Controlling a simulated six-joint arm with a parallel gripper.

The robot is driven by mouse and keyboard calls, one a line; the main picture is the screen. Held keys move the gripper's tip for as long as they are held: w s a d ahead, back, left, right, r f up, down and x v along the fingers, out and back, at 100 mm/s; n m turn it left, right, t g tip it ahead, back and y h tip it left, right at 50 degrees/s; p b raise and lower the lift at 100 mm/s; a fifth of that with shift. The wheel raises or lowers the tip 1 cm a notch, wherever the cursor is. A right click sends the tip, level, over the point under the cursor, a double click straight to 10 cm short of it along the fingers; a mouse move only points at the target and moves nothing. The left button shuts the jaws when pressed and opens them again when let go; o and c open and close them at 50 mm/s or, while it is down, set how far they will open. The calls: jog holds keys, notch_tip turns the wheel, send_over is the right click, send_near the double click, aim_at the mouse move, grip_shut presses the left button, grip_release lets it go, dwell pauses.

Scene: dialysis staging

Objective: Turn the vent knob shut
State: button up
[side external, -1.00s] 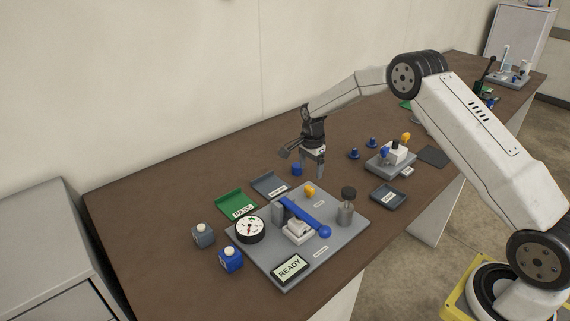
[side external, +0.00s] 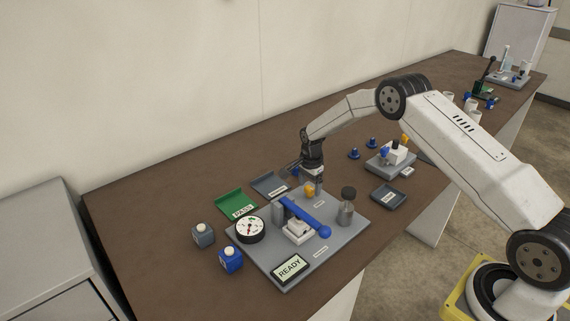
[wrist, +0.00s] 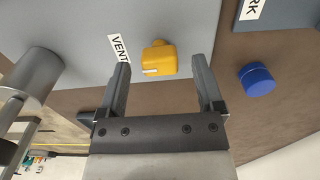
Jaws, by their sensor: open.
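The yellow vent knob (side external: 309,190) sits on the back part of the grey test plate (side external: 265,262). In the wrist view the knob (wrist: 160,59) has a white mark on its side and lies beside a VENT label (wrist: 119,48). My gripper (side external: 314,190) is low over the plate at the knob in the side view. In the wrist view my gripper (wrist: 160,75) is open, with one finger on each side of the knob and gaps between. I cannot tell whether the fingertips are level with the knob.
A blue cap (wrist: 256,80) lies on the brown table. Green (side external: 236,204) and grey (side external: 268,186) trays lie behind the plate.

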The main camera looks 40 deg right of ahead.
jog(key=shift+f, duration=0.45)
grip_shut()
